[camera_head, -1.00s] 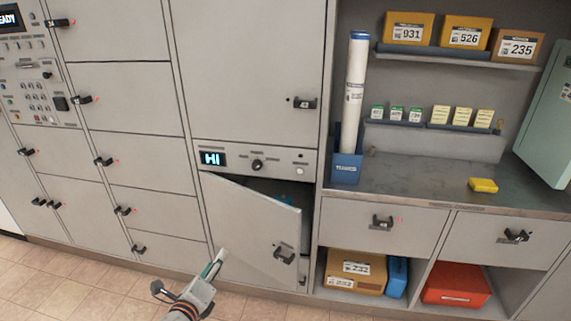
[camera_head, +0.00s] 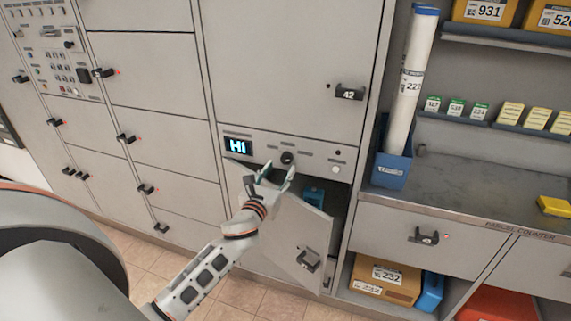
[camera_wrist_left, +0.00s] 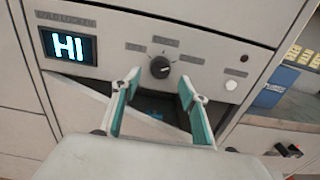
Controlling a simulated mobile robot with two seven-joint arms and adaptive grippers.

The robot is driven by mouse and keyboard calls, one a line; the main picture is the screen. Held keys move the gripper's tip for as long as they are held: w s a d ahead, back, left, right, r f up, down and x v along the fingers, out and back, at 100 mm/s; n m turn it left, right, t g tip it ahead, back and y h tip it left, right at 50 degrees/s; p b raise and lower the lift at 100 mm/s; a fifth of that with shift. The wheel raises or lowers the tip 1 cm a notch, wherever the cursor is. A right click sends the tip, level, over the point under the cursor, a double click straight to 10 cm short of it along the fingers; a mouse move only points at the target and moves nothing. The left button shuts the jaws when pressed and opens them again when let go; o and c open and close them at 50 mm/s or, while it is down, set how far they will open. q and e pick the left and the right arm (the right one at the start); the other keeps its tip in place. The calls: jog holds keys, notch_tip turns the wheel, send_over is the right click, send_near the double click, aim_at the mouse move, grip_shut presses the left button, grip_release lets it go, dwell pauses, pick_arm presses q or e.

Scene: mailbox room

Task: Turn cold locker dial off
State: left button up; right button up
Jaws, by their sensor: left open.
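The cold locker dial (camera_head: 287,158) is a small black knob on the grey control panel (camera_head: 315,154) above the open locker. In the left wrist view the dial (camera_wrist_left: 159,67) shows a light pointer mark, and the display (camera_wrist_left: 70,46) to its left reads "HI". My left gripper (camera_head: 278,172) is open and empty, just below and in front of the dial. In the left wrist view its two teal-lined fingers (camera_wrist_left: 157,92) point toward the dial, one on each side below it, apart from it as far as I can tell. My right gripper is not in view.
The locker door (camera_head: 291,233) hangs open below the panel, with a blue item (camera_head: 314,196) inside. A round white button (camera_head: 335,169) is right of the dial. A blue bin (camera_head: 392,167) with white tubes stands on the counter at right.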

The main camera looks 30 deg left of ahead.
aim_at(285, 161)
pick_arm(q)
jog(key=shift+x, duration=2.1)
jog(key=c, duration=1.1)
